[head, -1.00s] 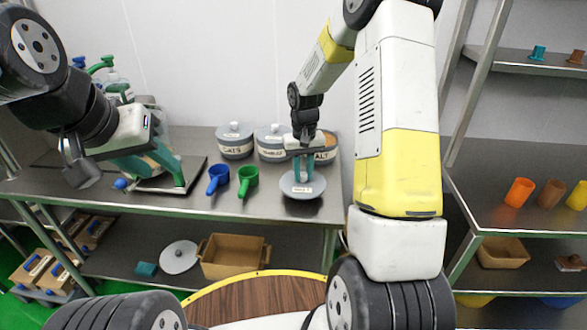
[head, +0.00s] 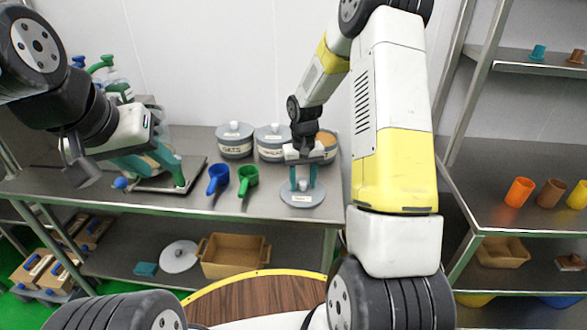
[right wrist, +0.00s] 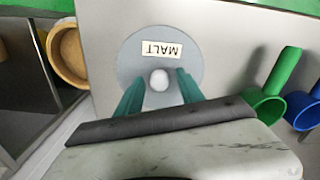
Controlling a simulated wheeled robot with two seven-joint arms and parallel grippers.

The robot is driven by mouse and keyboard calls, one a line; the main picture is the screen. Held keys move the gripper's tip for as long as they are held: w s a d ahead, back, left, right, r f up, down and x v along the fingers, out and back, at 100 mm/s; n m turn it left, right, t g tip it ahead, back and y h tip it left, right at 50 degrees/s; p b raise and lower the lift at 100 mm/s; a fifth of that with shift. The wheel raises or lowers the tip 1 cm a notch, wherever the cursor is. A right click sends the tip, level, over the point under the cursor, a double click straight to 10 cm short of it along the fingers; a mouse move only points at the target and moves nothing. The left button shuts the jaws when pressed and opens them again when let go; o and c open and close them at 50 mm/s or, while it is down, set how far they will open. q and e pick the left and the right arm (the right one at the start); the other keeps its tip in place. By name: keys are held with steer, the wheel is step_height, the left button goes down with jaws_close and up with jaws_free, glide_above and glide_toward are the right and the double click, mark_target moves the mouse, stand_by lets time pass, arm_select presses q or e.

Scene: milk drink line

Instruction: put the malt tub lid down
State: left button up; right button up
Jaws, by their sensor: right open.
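The malt tub lid (head: 303,198) is a grey disc with a pale knob and a label; it lies flat on the steel table in front of the tubs. In the right wrist view the lid (right wrist: 130,62) shows its MALT label and white knob. My right gripper (head: 303,186) is over the lid, its teal fingers open on either side of the knob, apart from it. The malt tub (head: 328,142) stands behind, uncovered, partly hidden by my right gripper. My left gripper (head: 180,172) is at the left over a dark tray; its jaw state is unclear.
Two lidded tubs, the oats tub (head: 235,140) and another (head: 272,143), stand along the wall. A blue scoop (head: 217,178) and a green scoop (head: 246,179) are left of the lid. The table's front edge (head: 270,220) is close to the lid.

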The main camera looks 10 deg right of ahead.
mark_target(303, 182)
step_height(303, 182, up, 12)
steer(key=s+r+t, duration=0.3)
steer(key=s+r, duration=0.9)
steer(key=r, duration=0.1)
steer(key=s+a+r+t+y, duration=0.2)
steer(key=s+t, duration=0.1)
steer(key=s, duration=0.9)
steer(key=shift+s+r, duration=0.25)
steer(key=shift+r, duration=0.05)
